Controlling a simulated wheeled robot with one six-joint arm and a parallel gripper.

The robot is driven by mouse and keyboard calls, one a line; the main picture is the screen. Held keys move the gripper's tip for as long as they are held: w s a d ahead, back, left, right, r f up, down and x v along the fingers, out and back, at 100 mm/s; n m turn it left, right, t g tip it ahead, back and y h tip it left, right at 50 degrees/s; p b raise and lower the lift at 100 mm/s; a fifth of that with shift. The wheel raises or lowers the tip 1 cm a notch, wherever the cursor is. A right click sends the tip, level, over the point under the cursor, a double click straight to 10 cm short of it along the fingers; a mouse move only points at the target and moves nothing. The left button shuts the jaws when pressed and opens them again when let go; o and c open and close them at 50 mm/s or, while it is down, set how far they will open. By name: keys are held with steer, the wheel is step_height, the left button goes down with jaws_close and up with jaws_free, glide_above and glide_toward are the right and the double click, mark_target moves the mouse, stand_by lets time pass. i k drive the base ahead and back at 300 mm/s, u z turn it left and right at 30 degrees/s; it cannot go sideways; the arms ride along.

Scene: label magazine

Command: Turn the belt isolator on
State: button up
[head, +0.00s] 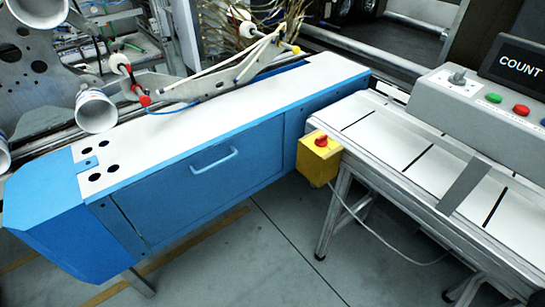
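No part is labelled legibly as the belt isolator. A grey knob or lever (457,78) stands on a white plate on top of the grey control box at right; its position, on or off, is too small to tell. A yellow box (317,165) with a red knob (321,141) on top is fixed at the near left end of the conveyor belt; I cannot tell if the red knob is a push button or a rotary switch. My gripper is not in view.
The grey control box (450,112) carries a green button (494,98), a red button (521,109) and a "COUNT" display (520,66). The belt (390,137) runs below it. A blue cabinet (205,182) fills the left. Grey floor (265,255) is open in front; a cable hangs below the yellow box.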

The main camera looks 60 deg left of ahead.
mark_target(321, 141)
steer(key=u, duration=1.4)
steer(key=k, duration=0.35)
steer(key=u, duration=0.45)
steer(key=i, duration=1.15)
steer(key=z, duration=0.5)
